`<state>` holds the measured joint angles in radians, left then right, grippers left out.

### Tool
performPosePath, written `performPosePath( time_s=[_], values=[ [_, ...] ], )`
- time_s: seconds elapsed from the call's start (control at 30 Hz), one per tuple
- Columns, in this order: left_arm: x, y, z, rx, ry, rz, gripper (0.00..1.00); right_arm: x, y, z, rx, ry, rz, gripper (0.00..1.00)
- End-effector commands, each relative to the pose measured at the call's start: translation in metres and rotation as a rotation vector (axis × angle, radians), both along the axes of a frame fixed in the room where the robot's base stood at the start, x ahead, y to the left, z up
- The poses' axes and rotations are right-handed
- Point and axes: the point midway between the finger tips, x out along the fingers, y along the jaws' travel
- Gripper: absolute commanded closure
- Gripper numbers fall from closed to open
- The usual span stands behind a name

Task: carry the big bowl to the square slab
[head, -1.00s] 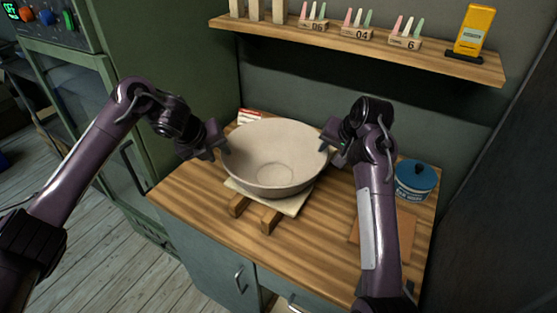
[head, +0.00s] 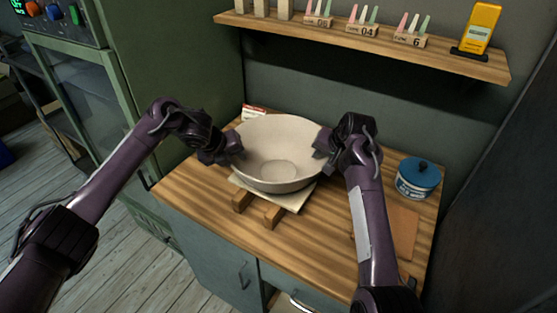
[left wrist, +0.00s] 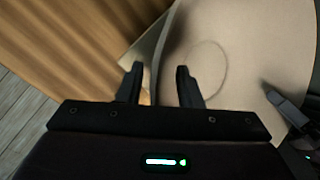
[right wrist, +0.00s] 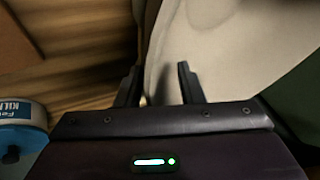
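The big bowl (head: 277,150), pale and wide, stands upright over a pale flat slab (head: 298,203) on the wooden counter, and its base hides most of the slab. A brown square slab (head: 402,232) lies at the counter's right, partly behind my right arm. My left gripper (head: 236,147) is at the bowl's left rim; in the left wrist view its fingers (left wrist: 158,88) are apart, one on each side of the bowl's wall. My right gripper (head: 322,145) is at the right rim; in the right wrist view its fingers (right wrist: 157,88) are likewise apart around the wall.
Two wooden bars (head: 259,208) stick out under the pale slab. A blue-lidded jar (head: 418,178) stands at the right, and a small red-and-white item (head: 254,111) lies behind the bowl. A shelf (head: 390,47) hangs above. The counter's front right is partly clear.

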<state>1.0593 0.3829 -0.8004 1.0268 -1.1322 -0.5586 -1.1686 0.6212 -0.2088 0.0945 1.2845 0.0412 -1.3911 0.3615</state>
Motion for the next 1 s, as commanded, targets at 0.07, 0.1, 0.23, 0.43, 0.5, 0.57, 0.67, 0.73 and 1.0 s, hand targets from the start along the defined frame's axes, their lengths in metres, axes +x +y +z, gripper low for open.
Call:
performPosePath(
  time_s=[0.07, 0.1, 0.23, 0.43, 0.5, 0.57, 0.67, 0.73, 1.0],
  values=[
    [0.0, -0.0001, -0.0002, 0.0, 0.0, 0.0, 0.67, 0.0002, 0.0001, 0.0002, 0.0, 0.0, 0.0, 0.65],
    [0.0, -0.0001, -0.0001, 0.0, 0.0, 0.0, 0.67, 0.0001, 0.0, 0.0003, 0.0, 0.0, 0.0, 0.65],
    [-0.0001, 0.0, 0.0, 0.0, 0.0, 0.0, 0.74, 0.0, 0.0, 0.0002, 0.0, 0.0, 0.0, 0.72],
    [-0.0001, 0.0001, 0.0002, 0.0, 0.0, 0.001, 1.0, -0.0001, -0.0001, 0.0003, 0.0, 0.0, 0.0, 0.98],
    [0.0, 0.0001, 0.0002, 0.0, 0.0, 0.001, 1.0, -0.0001, -0.0002, 0.0003, 0.0, 0.0, 0.0, 1.0],
    [0.0, 0.0001, 0.0003, 0.0, 0.0, 0.001, 1.0, -0.0001, -0.0003, 0.0002, 0.0, 0.0, -0.001, 1.0],
    [0.0, 0.0002, 0.0003, 0.0, 0.0, 0.001, 1.0, -0.0001, -0.0003, 0.0001, 0.0, 0.0, -0.001, 1.0],
    [0.0, 0.0002, 0.0003, 0.0, 0.0, 0.001, 1.0, -0.0001, -0.0004, 0.0001, 0.0, 0.0, -0.001, 1.0],
    [0.0001, 0.0003, 0.0004, 0.0, 0.0, 0.001, 1.0, -0.0001, -0.0007, 0.0, 0.0, 0.001, -0.002, 1.0]
  ],
)
